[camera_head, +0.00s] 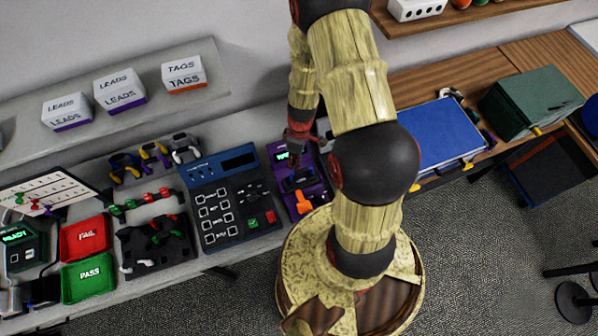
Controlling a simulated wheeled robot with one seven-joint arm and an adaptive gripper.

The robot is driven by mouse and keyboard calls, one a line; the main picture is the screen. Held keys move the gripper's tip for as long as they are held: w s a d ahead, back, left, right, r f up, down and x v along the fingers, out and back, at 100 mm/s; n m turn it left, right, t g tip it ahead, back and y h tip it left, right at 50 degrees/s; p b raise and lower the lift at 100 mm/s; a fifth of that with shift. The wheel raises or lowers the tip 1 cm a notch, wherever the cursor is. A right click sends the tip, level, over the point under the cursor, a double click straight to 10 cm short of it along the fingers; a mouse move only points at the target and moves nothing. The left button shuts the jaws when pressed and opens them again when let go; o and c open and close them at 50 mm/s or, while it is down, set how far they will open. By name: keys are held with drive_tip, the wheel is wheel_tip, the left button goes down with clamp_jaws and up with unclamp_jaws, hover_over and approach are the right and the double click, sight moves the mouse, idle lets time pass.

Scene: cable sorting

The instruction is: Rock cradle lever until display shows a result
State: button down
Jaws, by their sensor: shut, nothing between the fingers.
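A purple device (312,197) stands on the bench just left of my arm, with a small display (282,156) lit green at its upper left. The display's text is too small to read. A dark part, perhaps the cradle, and an orange piece sit on the device's front half; I cannot make out the lever clearly. My arm hides part of the device's right side.
A blue keypad unit (238,222) stands close left of the device. Red FAIL (86,236) and green PASS (89,279) trays, a black holder with cables (155,246) and a green-lit box (24,247) lie farther left. A blue folder (440,135) lies right of my arm.

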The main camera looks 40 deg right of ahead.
drive_tip(key=shift+s+a+f+b, duration=0.15)
drive_tip(key=shift+s+f+b, duration=0.3)
drive_tip(key=shift+b, duration=0.25)
idle(0.6)
drive_tip(key=shift+r, duration=0.1)
idle(0.5)
drive_tip(key=shift+w+d+r+p, duration=0.25)
drive_tip(key=shift+w+r+p, duration=0.15)
drive_tip(key=shift+w+r, duration=0.35)
drive_tip(key=shift+w, duration=0.15)
drive_tip(key=shift+w+d+r+p, duration=0.35)
drive_tip(key=shift+w+r, duration=0.35)
drive_tip(key=shift+w, duration=0.2)
drive_tip(key=shift+w+d+r+p, duration=0.2)
drive_tip(key=shift+w+r+p, duration=0.1)
drive_tip(key=shift+w+r, duration=0.5)
drive_tip(key=shift+w, duration=0.15)
